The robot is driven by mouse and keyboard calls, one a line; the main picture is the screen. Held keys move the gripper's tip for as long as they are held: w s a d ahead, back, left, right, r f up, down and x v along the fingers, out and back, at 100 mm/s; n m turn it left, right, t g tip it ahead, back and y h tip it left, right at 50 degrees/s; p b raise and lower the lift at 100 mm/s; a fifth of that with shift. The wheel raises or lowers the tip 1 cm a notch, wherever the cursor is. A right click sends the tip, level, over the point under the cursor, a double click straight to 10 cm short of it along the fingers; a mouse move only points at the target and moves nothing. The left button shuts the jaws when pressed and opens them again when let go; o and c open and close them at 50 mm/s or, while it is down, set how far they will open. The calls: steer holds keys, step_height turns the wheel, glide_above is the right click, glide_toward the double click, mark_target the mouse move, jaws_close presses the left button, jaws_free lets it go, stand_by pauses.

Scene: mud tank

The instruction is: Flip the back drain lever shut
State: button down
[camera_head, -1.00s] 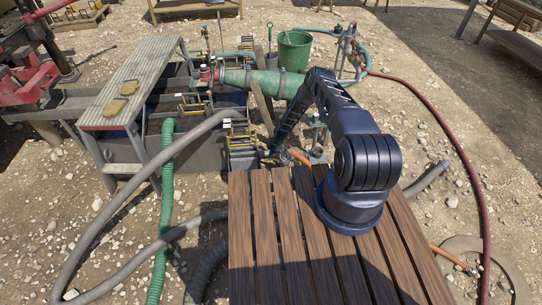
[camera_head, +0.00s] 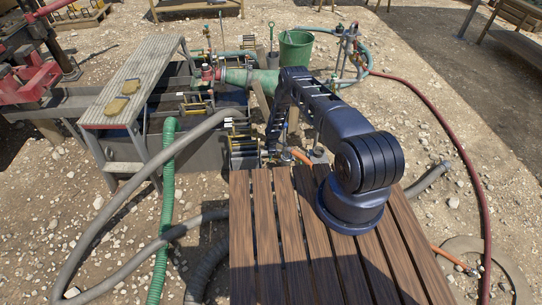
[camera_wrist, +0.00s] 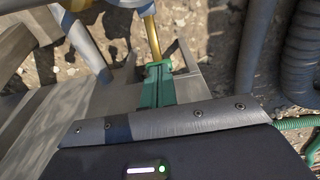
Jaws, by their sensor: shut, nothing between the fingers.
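In the wrist view, my gripper (camera_wrist: 157,68) has its green fingers shut and empty, with the tips together. A yellow bar (camera_wrist: 152,38), which looks like a lever handle, rises just beyond the fingertips; I cannot tell whether they touch it. A grey metal tank edge (camera_wrist: 95,98) lies beneath and to the left of the fingers. In the head view, my arm reaches down to the near right end of the mud tank (camera_head: 196,154), by the yellow-barred fittings (camera_head: 238,130). The fingers are too small to make out there. Which lever is the back drain one is unclear.
A thick grey hose (camera_head: 98,205) and a green ribbed hose (camera_head: 167,185) run past the tank's near side. The slatted wooden deck (camera_head: 262,240) lies below my arm. A green bucket (camera_head: 295,50) stands behind. Dark hoses (camera_wrist: 303,50) lie right in the wrist view.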

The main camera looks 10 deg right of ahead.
steer(key=shift+a+f, duration=0.25)
steer(key=shift+f, duration=0.1)
steer(key=shift+a+f, duration=0.35)
steer(key=shift+f, duration=0.35)
steer(key=shift+a+f, duration=0.35)
steer(key=shift+f, duration=0.35)
steer(key=shift+a+f, duration=0.35)
steer(key=shift+f, duration=0.35)
steer(key=shift+d+r, duration=0.1)
steer(key=shift+d, duration=0.05)
steer(key=shift+d+r, duration=0.2)
steer(key=shift+d, duration=0.8)
steer(key=shift+r, duration=0.1)
step_height(320, 180, up, 14)
steer(key=a, duration=0.2)
steer(key=shift+a+r, duration=0.1)
stand_by(0.6)
